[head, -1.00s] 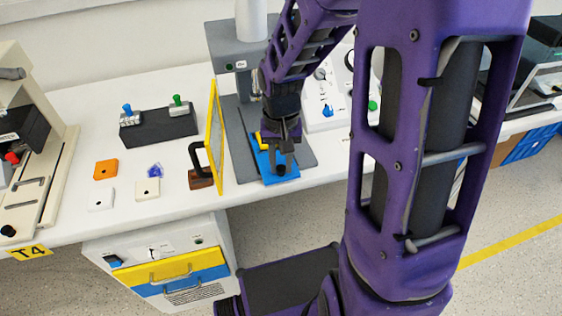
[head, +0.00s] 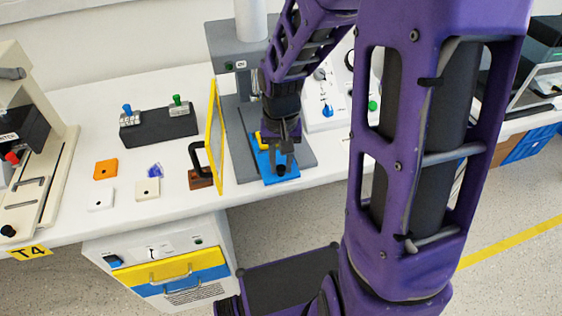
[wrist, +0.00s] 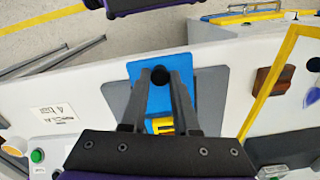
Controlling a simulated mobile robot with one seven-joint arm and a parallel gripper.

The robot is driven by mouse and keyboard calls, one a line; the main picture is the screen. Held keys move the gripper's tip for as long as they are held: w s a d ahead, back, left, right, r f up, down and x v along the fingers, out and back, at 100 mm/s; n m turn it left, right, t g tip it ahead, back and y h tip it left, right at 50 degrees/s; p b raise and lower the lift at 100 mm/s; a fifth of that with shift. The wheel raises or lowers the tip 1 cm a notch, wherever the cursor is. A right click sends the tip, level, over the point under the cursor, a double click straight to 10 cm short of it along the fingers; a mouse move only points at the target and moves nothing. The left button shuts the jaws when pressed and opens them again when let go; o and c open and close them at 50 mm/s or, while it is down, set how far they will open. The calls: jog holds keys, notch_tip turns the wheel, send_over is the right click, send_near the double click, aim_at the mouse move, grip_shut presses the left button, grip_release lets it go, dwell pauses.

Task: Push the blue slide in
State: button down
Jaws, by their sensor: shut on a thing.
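The blue slide (head: 264,165) is a flat blue plate with a black knob (wrist: 160,75) near its front end. It lies on the grey base of a press-like stand (head: 243,130), towards the front edge of the bench. A yellow part (wrist: 161,125) shows on the plate behind the knob in the wrist view. My gripper (wrist: 160,78) points down over the slide, with its two fingers shut on the knob, one on each side. In the head view my gripper (head: 281,160) partly hides the slide's back half.
A yellow-framed panel (head: 214,135) stands upright just left of the slide, with a brown block with a dark handle (head: 200,178) beside it. A white control box (head: 325,112) stands to the right. A black box with levers (head: 158,127) is further left.

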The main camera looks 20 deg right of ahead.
dwell(0.3)
jog(key=w, duration=0.8)
jog(key=shift+w+p, duration=0.35)
jog(key=shift+w, duration=0.05)
jog(key=c, duration=0.7)
grip_release()
jog(key=shift+o, duration=0.2)
jog(key=shift+s, duration=0.1)
jog(key=shift+r, duration=0.15)
notch_tip(320, 180, up, 17)
jog(key=p, duration=0.3)
jog(key=shift+r, duration=0.1)
